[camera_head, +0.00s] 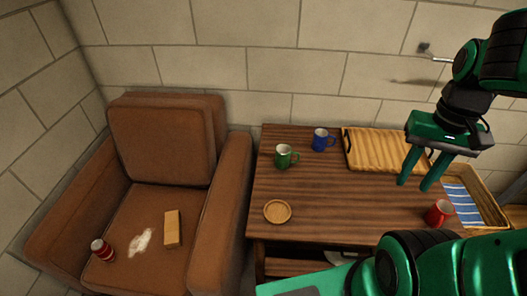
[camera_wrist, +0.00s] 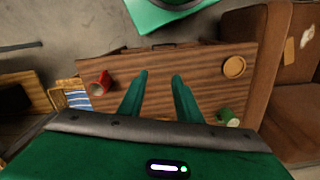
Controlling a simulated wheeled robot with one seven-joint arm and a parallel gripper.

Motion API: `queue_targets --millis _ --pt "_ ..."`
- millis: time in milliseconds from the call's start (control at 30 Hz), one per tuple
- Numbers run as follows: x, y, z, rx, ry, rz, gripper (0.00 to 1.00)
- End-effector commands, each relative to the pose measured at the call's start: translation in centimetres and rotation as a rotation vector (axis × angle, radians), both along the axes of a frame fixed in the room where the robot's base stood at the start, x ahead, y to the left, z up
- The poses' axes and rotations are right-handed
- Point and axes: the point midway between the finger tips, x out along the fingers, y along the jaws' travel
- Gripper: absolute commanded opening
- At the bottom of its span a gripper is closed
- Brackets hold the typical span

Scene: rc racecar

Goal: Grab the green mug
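The green mug (camera_head: 284,157) stands upright on the left back part of the wooden table (camera_head: 340,205), its handle to the right. It also shows in the wrist view (camera_wrist: 228,117) at the lower right, beyond the right finger. My gripper (camera_head: 414,187) is above the right side of the table, pointing down, fingers apart and empty. In the wrist view the open fingers (camera_wrist: 160,76) have only tabletop between them. The gripper is well to the right of the green mug.
A blue mug (camera_head: 320,140) stands right of the green mug, beside a ridged wooden board (camera_head: 385,150). A round coaster (camera_head: 277,211) lies at front left. A red mug (camera_head: 438,213) is at the right, near a tray with a striped cloth (camera_head: 462,203). A brown armchair (camera_head: 165,140) adjoins the table's left.

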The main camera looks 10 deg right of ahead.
Motion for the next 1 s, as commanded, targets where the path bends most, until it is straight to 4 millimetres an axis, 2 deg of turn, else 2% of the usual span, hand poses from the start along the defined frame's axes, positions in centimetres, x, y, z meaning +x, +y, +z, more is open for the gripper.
queue_targets --millis 367,433,500,533,567,767,1000 --pt "0.0 0.0 0.0 0.000 0.000 0.000 0.31" --pt "0.0 0.0 0.0 0.000 0.000 0.002 0.46" --pt "-0.9 0.0 0.4 0.000 -0.014 0.016 0.62" --pt "-0.8 0.0 0.3 0.000 -0.014 0.028 0.66" --pt "-0.4 0.0 0.1 0.001 -0.014 0.046 0.66" --pt "4.1 0.7 -2.3 0.022 -0.028 0.289 0.66" --pt "10.8 2.4 -7.4 0.109 -0.108 0.665 0.66"
